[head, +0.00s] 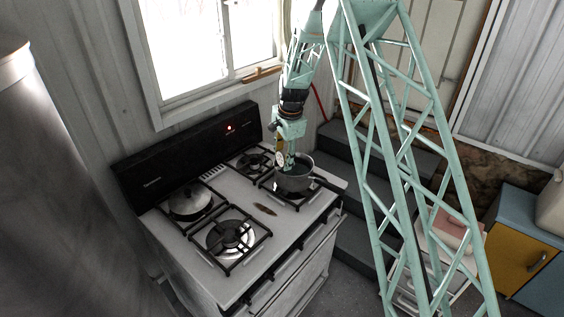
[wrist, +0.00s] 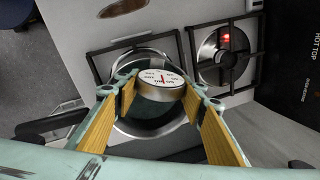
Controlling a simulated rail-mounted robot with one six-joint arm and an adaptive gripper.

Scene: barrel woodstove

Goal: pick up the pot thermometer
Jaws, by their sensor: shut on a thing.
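The pot thermometer has a round white dial with a red needle and a metal rim; its dial (wrist: 160,78) shows between my gripper's fingers in the wrist view. In the head view the dial (head: 280,158) is small, just above the pot's rim. My gripper (head: 287,160) points down over the pot and is shut on the thermometer, with wooden-looking pads on either side of the dial in the wrist view. The metal pot (head: 295,184) stands on the stove's right burner, directly below. The thermometer's lower part is hidden, so I cannot tell whether it touches the pot.
The white stove (head: 258,238) has a dark backguard (head: 185,155). A small brown item (head: 265,209) lies mid-stove. Dark steps (head: 345,190) stand right of the stove.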

